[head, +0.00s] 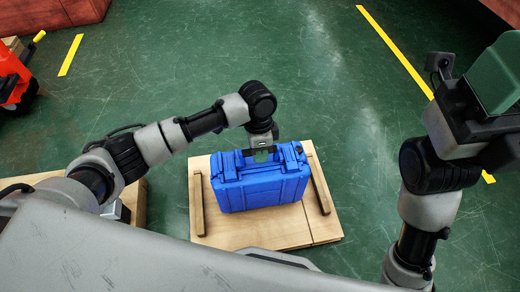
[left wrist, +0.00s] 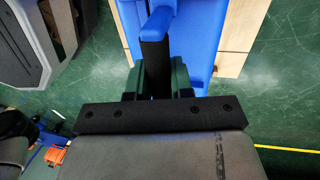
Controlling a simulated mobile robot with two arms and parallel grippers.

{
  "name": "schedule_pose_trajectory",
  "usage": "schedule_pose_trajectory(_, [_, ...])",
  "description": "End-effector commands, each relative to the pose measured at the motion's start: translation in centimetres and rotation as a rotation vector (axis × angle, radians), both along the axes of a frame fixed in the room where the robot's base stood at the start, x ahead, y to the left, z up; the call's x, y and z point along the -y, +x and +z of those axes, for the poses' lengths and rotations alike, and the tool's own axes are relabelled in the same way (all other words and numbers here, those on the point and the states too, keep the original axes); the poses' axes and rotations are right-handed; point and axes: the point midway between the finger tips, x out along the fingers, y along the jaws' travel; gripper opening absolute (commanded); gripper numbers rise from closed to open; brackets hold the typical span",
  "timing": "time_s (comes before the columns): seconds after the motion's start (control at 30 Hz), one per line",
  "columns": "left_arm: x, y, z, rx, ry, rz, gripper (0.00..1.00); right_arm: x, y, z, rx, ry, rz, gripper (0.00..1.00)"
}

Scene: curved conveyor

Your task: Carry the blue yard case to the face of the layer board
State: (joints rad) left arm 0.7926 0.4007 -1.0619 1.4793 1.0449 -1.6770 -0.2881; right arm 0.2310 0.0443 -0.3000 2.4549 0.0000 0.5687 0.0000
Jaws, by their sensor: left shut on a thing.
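The blue yard case (head: 262,190) stands upright over the pale wooden layer board (head: 270,236), between the board's two dark wooden strips. I cannot tell whether its underside touches the board. My left gripper (head: 262,154) comes down from above and is shut on the case's top handle. In the left wrist view, the case's blue side (left wrist: 200,40) and the handle's blue end show beyond my fingers (left wrist: 158,75), with the board's edge (left wrist: 240,35) to the right. My right arm stands raised at the right, its green-and-grey end (head: 490,95) away from the case; its fingertips cannot be made out.
Another wooden platform (head: 135,200) lies left of the board, partly behind my left arm. An orange-red machine (head: 14,80) stands at the far left. Yellow lines (head: 395,48) mark the green floor (head: 300,75), which is clear beyond the board.

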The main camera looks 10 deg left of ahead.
Motion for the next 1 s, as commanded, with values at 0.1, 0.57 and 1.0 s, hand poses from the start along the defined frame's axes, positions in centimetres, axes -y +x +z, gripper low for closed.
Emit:
schedule_pose_trajectory(0.1, [0.05, 0.13, -0.27, 0.004, -0.003, 0.0, 0.0, -0.02, -0.16, 0.16, 0.013, -0.001, -0.001, 0.51])
schedule_pose_trajectory(0.57, [0.0, -0.01, -0.63, 0.0, 0.0, 0.0, 0.35, -0.03, -0.07, 0.14, 0.005, 0.0, -0.001, 0.51])
schedule_pose_trajectory(1.0, [-0.02, 0.07, 0.07, 0.001, -0.001, 0.0, 0.47, -0.05, -0.1, 0.53, 0.011, -0.001, 0.0, 0.51])
